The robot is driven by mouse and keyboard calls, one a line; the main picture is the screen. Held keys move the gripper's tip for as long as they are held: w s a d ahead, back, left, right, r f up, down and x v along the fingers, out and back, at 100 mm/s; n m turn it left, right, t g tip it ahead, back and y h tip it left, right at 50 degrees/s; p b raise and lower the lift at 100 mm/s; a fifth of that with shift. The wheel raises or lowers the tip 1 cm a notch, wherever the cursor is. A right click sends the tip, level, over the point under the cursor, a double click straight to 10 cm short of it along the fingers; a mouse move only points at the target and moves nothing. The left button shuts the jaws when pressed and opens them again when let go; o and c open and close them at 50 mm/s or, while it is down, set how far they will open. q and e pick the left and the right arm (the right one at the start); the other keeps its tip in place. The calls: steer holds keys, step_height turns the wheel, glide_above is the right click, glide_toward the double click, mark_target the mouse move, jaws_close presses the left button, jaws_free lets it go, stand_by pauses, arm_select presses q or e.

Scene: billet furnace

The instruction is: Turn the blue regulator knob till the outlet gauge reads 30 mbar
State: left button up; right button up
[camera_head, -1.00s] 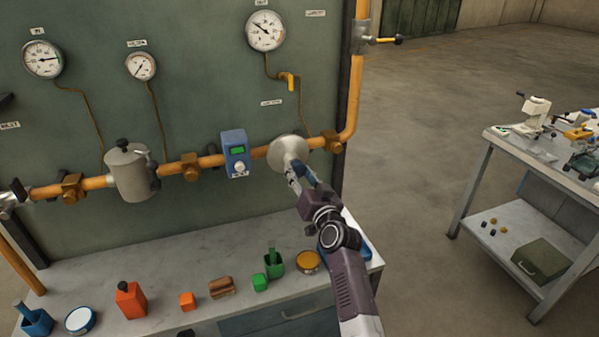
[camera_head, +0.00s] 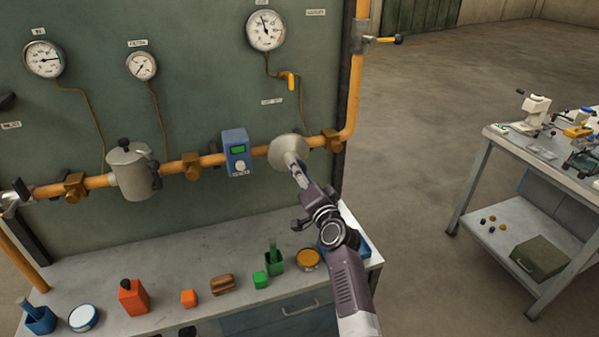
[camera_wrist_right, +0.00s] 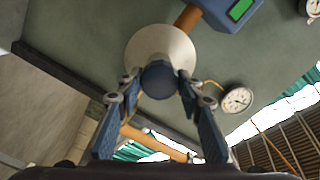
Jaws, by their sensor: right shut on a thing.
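The regulator is a pale round disc body (camera_head: 287,150) on the orange pipe, at the right of the panel. My right gripper (camera_head: 297,170) reaches up to its front and hides the knob in the head view. In the right wrist view the dark blue knob (camera_wrist_right: 158,80) sits between the two fingers, in front of the disc, and the gripper is shut on it. The outlet gauge (camera_head: 266,31), white and round, is above the regulator; its needle points up and slightly left. Its numbers are too small to read. My left gripper is not in view.
A blue box with a green display (camera_head: 237,152) is on the pipe just left of the regulator. Two more gauges hang left. The workbench (camera_head: 180,265) below holds several small items. A side table (camera_head: 493,150) stands right, with open floor between.

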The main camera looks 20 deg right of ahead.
stand_by(0.4)
steer(key=o, duration=1.1)
steer(key=shift+s, duration=0.1)
steer(key=s, duration=1.2)
steer(key=shift+d, duration=0.2)
steer(key=shift+w, duration=0.1)
